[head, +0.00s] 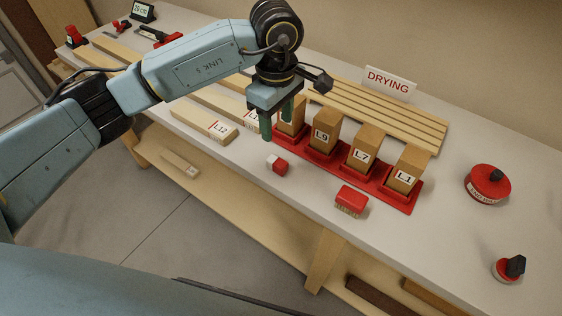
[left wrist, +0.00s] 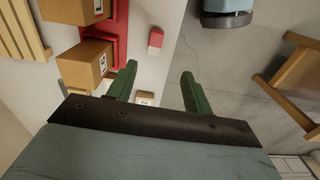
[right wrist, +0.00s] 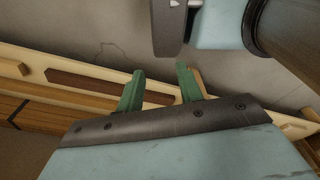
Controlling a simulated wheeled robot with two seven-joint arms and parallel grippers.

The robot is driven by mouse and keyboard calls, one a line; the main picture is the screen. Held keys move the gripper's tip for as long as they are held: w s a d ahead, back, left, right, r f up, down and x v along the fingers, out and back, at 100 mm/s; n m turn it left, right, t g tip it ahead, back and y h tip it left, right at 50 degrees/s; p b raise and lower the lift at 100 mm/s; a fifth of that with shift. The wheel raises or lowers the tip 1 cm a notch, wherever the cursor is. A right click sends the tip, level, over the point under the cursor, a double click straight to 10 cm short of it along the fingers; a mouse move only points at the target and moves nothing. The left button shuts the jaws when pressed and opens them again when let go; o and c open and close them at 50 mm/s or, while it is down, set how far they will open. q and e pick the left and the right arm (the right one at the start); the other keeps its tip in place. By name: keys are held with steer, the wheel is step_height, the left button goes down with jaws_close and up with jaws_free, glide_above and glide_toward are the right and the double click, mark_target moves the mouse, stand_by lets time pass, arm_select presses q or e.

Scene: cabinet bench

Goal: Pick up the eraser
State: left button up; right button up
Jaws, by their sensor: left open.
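The eraser (head: 278,165) is a small block, part red and part white, lying on the bench top near its front edge. It also shows in the left wrist view (left wrist: 155,39), ahead of the fingertips. My left gripper (head: 276,122) is open and empty, above the bench and behind the eraser in the head view, apart from it. Its green fingers (left wrist: 158,72) are spread in the left wrist view. My right gripper (right wrist: 160,70) shows only in the right wrist view, with its green fingers apart and nothing between them.
A red tray (head: 417,203) with several labelled wooden blocks stands close right of my left gripper. A red brush (head: 351,201) lies near the front edge. A slatted rack (head: 375,112), a DRYING sign (head: 390,84) and a red round tin (head: 487,184) stand beyond.

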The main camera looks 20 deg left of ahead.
arm_select(q)
steer(key=f, duration=0.2)
glide_above(277, 161)
steer(key=f, duration=0.6)
steer(key=shift+d+f, duration=0.3)
steer(key=shift+f, duration=0.65)
steer(key=f, duration=0.5)
steer(key=shift+a, duration=0.25)
arm_select(e)
steer(key=shift+s+a+f, duration=0.1)
steer(key=shift+s+f, duration=0.25)
arm_select(q)
steer(key=c, duration=1.1)
steer(key=shift+r, duration=0.1)
